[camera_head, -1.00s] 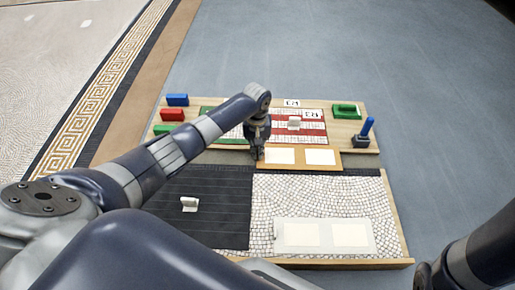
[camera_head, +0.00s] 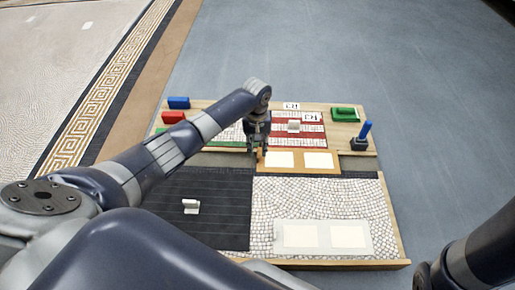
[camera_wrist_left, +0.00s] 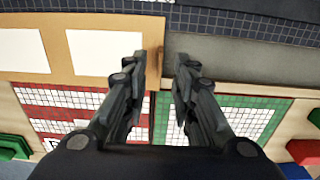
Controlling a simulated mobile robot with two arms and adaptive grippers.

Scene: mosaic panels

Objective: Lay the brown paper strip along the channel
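The brown paper strip (camera_head: 299,161) with two white squares lies across the middle of the board, in the right half of the grey channel (camera_head: 215,158). In the left wrist view the strip (camera_wrist_left: 58,52) fills the upper left, and the bare grey channel (camera_wrist_left: 240,62) runs on to the right from its end. My left gripper (camera_head: 259,154) is at the strip's left end. In the left wrist view its fingers (camera_wrist_left: 161,62) are apart, one on each side of the strip's end edge. Contact with the strip cannot be told. My right gripper is out of view.
A black panel (camera_head: 190,230) with a small white handle (camera_head: 191,206) lies front left. A pebbled mosaic panel (camera_head: 350,195) with a pale strip (camera_head: 323,236) lies front right. Behind are red (camera_head: 173,117), blue (camera_head: 178,102) and green (camera_head: 345,114) blocks and a blue-handled tool (camera_head: 364,135).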

